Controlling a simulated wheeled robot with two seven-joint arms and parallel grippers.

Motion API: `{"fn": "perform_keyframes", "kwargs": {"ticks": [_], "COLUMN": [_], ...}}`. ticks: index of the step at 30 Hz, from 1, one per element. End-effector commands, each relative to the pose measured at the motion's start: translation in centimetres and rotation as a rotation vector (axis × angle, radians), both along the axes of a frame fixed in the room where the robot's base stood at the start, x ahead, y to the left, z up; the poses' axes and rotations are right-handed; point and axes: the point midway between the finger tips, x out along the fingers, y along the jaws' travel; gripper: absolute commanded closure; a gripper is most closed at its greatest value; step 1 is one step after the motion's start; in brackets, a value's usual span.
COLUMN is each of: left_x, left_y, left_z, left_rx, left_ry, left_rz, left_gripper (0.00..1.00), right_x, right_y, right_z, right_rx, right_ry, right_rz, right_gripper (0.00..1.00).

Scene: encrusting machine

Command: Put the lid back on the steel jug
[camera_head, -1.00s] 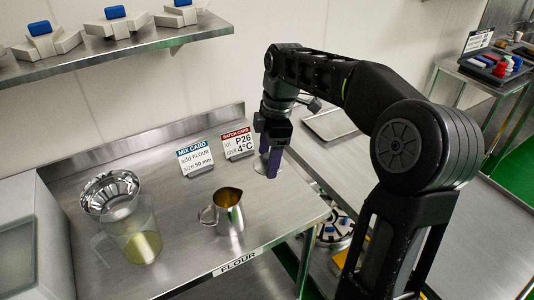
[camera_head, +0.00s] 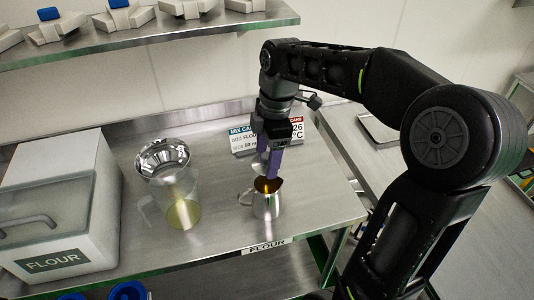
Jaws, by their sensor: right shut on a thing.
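The steel jug (camera_head: 264,204) stands upright on the steel counter, its handle to the left and its mouth open with a golden tint inside. My right gripper (camera_head: 271,172) points down with its purple fingers over the back of the jug's mouth. The fingers hide the rest of the lid. I cannot tell whether the lid touches the jug's rim. My left gripper is not in view.
A white flour bin (camera_head: 60,205) is farther left. Cards (camera_head: 240,140) stand behind my gripper. The counter's front edge (camera_head: 225,254) is close to the jug.

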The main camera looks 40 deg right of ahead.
Motion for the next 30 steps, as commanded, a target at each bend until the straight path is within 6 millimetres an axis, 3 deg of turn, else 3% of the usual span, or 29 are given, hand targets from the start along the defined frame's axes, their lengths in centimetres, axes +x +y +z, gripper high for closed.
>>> {"fn": "perform_keyframes", "kwargs": {"ticks": [18,30], "left_x": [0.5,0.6], "left_y": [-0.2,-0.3], "left_z": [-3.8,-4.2], "left_rx": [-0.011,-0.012], "left_ry": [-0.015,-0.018], "left_rz": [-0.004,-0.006], "left_gripper": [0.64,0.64], "right_x": [0.0,0.0], "right_y": [0.0,0.0], "right_z": [-5.4,-6.1], "right_rx": [0.0,0.0], "right_ry": [0.0,0.0], "right_rz": [0.0,0.0], "right_gripper": [0.77,0.77]}}
